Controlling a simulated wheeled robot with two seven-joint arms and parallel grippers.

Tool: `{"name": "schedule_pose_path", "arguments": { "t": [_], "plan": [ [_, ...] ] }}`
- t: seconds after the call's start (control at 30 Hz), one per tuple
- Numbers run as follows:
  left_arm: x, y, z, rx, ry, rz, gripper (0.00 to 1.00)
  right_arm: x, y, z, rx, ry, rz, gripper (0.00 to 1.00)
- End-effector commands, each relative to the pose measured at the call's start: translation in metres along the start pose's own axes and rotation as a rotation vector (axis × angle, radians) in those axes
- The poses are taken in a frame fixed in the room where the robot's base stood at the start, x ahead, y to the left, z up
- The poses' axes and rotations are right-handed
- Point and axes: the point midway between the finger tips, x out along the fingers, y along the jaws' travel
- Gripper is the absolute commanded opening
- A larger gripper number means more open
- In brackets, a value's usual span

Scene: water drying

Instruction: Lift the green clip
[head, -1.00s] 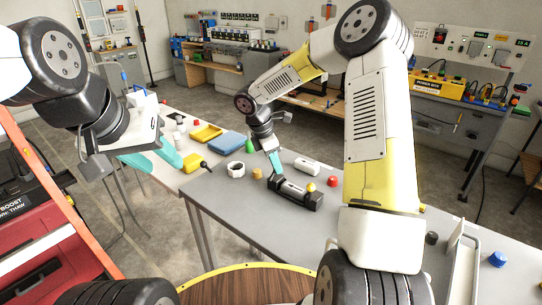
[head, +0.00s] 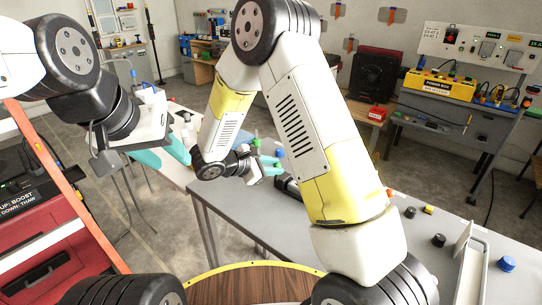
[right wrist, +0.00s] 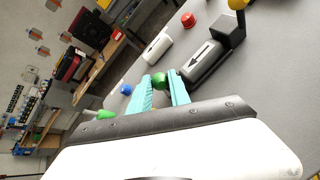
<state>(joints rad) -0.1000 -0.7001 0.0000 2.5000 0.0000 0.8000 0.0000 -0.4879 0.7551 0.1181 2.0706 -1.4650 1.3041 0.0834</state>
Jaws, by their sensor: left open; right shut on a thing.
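A small rounded green piece, taken as the green clip (right wrist: 161,82), sits between the teal fingertips of my right gripper (right wrist: 162,84) in the right wrist view. Its clip shape cannot be made out. In the head view my right gripper (head: 274,164) is over the grey table, shut on the green clip (head: 279,153). Whether the clip touches the table cannot be told. My left gripper (head: 172,150) is open and empty at the left, partly hidden by its own wrist.
A white cylinder (right wrist: 157,48), a red cap (right wrist: 188,20) and a blue cap (right wrist: 126,88) are near. My right arm hides mid-table.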

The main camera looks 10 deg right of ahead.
Motion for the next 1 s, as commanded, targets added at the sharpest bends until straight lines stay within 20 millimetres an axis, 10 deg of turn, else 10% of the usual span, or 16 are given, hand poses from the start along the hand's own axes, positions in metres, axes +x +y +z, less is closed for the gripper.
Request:
{"name": "schedule_pose_path", "arguments": {
  "t": [0.67, 0.7, 0.8, 1.0],
  "plan": [
    [0.0000, 0.0000, 0.0000, 0.000, 0.000, 0.000, 0.45, -0.0028, -0.0017, -0.0031, 0.010, -0.052, 0.038, 0.00],
    [0.0000, 0.0000, 0.0000, 0.000, 0.000, 0.000, 0.45, -0.0028, -0.0017, -0.0032, 0.010, -0.052, 0.038, 0.25],
    [0.0000, 0.0000, 0.0000, 0.000, 0.000, 0.000, 0.45, -0.0028, -0.0018, -0.0030, 0.010, -0.053, 0.037, 0.45],
    [0.0000, 0.0000, 0.0000, 0.000, 0.000, 0.000, 0.45, -0.0027, -0.0020, -0.0026, 0.010, -0.053, 0.037, 0.45]
  ]
}}
